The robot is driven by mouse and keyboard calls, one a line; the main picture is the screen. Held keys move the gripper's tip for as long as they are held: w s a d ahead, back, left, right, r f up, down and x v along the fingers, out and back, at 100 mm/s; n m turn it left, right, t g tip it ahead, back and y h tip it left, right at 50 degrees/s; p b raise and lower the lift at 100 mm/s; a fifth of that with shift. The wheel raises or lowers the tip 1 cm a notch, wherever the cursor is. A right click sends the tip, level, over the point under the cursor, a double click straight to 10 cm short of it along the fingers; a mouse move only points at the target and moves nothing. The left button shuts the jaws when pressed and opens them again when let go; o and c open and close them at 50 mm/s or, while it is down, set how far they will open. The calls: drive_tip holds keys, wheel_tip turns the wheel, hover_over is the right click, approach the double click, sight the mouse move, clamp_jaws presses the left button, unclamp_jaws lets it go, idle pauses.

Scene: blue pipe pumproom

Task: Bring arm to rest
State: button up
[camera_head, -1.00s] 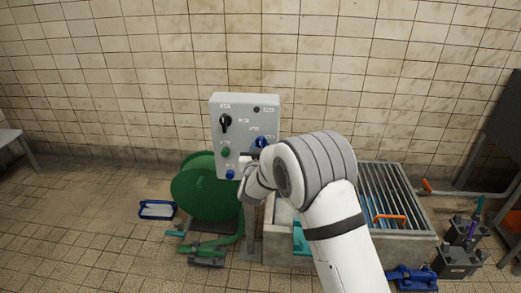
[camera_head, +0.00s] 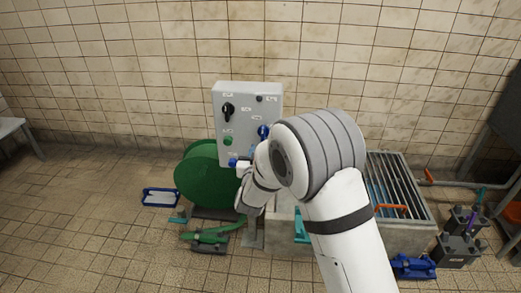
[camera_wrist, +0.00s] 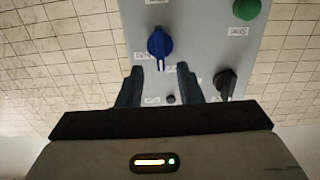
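My arm reaches up from the bottom right in the head view, with its wrist bent in front of a grey control panel (camera_head: 247,99). The panel (camera_wrist: 204,33) lies beyond the fingertips and looks upside down there. It bears a blue knob (camera_wrist: 159,44), a black knob (camera_wrist: 226,82) and a green button (camera_wrist: 246,8). I cannot tell how far the fingertips are from it.
A green hose reel (camera_head: 202,181) stands left of the panel's post. A grated concrete basin (camera_head: 405,238) is on the right, with blue valve parts (camera_head: 413,267) and dark pump-like units (camera_head: 458,248) beside it. A blue-rimmed tray (camera_head: 160,197) lies on the floor. The left floor is mostly clear.

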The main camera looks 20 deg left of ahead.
drive_tip(key=s+d+r+g+p, duration=0.25)
drive_tip(key=d+r+p, duration=0.25)
drive_tip(key=d+r, duration=0.45)
drive_tip(key=s+d+r+g+p, duration=0.1)
drive_tip(key=d+r+g+p, duration=0.4)
drive_tip(key=d+r, duration=0.4)
drive_tip(key=s+d+r+m+g+h+p, duration=0.1)
drive_tip(key=s+d+r+g+h+p, duration=0.1)
drive_tip(key=s+d, duration=0.9)
drive_tip(key=s+d+r+m+g+h+p, duration=0.1)
drive_tip(key=s+d+r+g+p, duration=0.4)
drive_tip(key=s, duration=1.1)
drive_tip(key=d+r+h+p, duration=0.1)
drive_tip(key=d+p, duration=0.2)
drive_tip(key=d, duration=0.3)
drive_tip(key=shift+r+m, duration=0.3)
drive_tip(key=shift+m, duration=0.1)
